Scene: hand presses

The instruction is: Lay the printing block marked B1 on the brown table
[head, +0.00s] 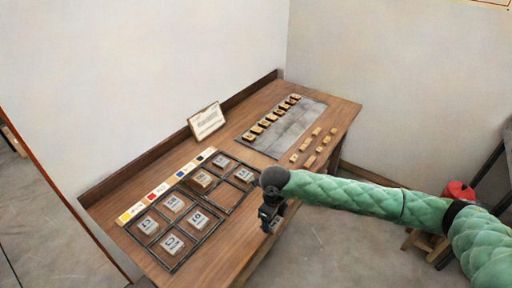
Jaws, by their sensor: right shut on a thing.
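The brown table (225,250) stands against the wall. A dark divided tray (183,263) on its left part holds several pale, labelled printing blocks, such as one at the front (172,244) and one at the back (221,161). The labels are too small to read surely, so I cannot tell which is B1. One compartment (225,195) at the right looks empty. My right gripper (268,222) points down at the table's front edge, right of the tray. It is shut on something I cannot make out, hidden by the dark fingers. My left gripper is not in view.
A strip of colour patches (152,194) lies behind the tray, and a small sign (206,121) stands at the back. A grey board (290,132) with a row of wooden pieces lies at the right. Loose wooden pieces (308,160) lie before it. Bare table lies between.

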